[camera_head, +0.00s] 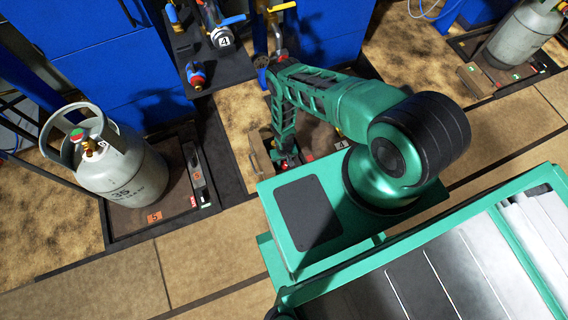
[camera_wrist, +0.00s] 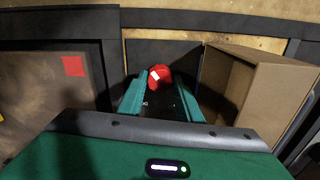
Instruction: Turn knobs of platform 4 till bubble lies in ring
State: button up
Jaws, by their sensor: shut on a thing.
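Platform 4 (camera_head: 318,151) lies on the floor behind my arm in the head view. Its number label shows, but much of it is hidden by my arm. My gripper (camera_head: 287,160) points down at its left side. In the wrist view, a red knob (camera_wrist: 160,76) with a white mark sits between the fingertips of my gripper (camera_wrist: 161,92), which is shut on it. I cannot make out the bubble or the ring in either view.
A grey gas cylinder (camera_head: 125,170) stands on platform 5 (camera_head: 150,222) at left. Another cylinder (camera_head: 522,38) stands at upper right. In the wrist view, a brown box-like block (camera_wrist: 275,88) is close right of the fingers.

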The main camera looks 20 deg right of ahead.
aim_at(284, 164)
jog(key=shift+n, duration=1)
jog(key=o, duration=1)
jog(key=shift+o, duration=0.2)
notch_tip(284, 164, up, 11)
jog(key=shift+f, duration=0.15)
